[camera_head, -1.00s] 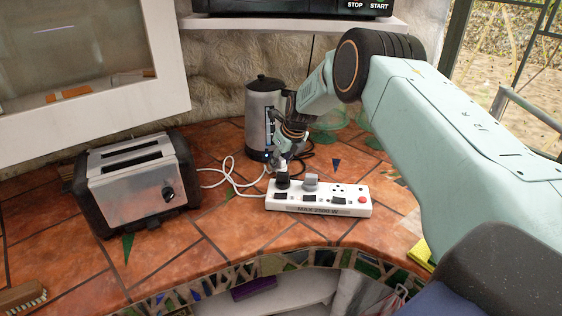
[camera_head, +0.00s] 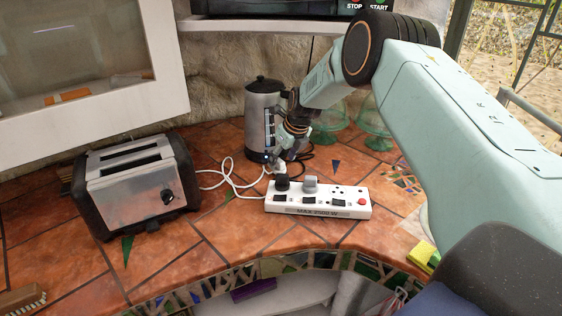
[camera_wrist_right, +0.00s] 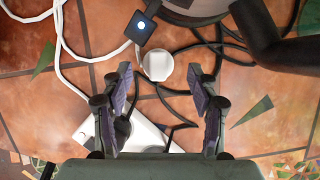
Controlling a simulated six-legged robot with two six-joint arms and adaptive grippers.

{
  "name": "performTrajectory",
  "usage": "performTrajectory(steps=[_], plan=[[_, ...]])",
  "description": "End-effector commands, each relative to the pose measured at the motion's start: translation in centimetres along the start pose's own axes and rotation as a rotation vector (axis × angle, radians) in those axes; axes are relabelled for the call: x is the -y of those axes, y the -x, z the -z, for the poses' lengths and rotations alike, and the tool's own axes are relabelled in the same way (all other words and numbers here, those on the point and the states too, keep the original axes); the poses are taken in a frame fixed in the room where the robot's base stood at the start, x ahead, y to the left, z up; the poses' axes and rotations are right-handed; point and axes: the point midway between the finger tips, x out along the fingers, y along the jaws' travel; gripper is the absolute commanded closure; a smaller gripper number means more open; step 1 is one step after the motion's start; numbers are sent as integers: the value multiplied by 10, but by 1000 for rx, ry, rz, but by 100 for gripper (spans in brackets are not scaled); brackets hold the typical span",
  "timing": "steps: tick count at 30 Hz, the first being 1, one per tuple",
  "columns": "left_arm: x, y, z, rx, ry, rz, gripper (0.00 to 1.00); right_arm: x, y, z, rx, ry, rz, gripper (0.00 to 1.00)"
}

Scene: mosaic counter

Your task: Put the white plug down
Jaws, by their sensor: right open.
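The white plug (camera_wrist_right: 157,66) shows in the right wrist view as a round pale piece against the tiled counter (camera_wrist_right: 85,85), with white cable close by. My right gripper (camera_wrist_right: 160,76) is open, its two fingers apart on either side of the view, and the plug lies between and just beyond the tips. No finger appears to touch it. In the head view my right gripper (camera_head: 279,160) is in front of the kettle, just behind the power strip (camera_head: 332,201); the plug is too small there to tell clearly. My left gripper is not in view.
The metal kettle (camera_head: 262,110) stands close behind. A toaster (camera_head: 135,190) is at the left. Green glassware (camera_head: 372,125) stands right of the kettle. Tiles between toaster and strip are mostly clear.

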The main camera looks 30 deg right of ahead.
Motion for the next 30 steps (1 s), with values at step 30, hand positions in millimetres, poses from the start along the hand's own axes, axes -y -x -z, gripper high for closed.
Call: performTrajectory(steps=[30], plan=[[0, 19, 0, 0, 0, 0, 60, 0, 95, 0, 0, 0, -1, 40]])
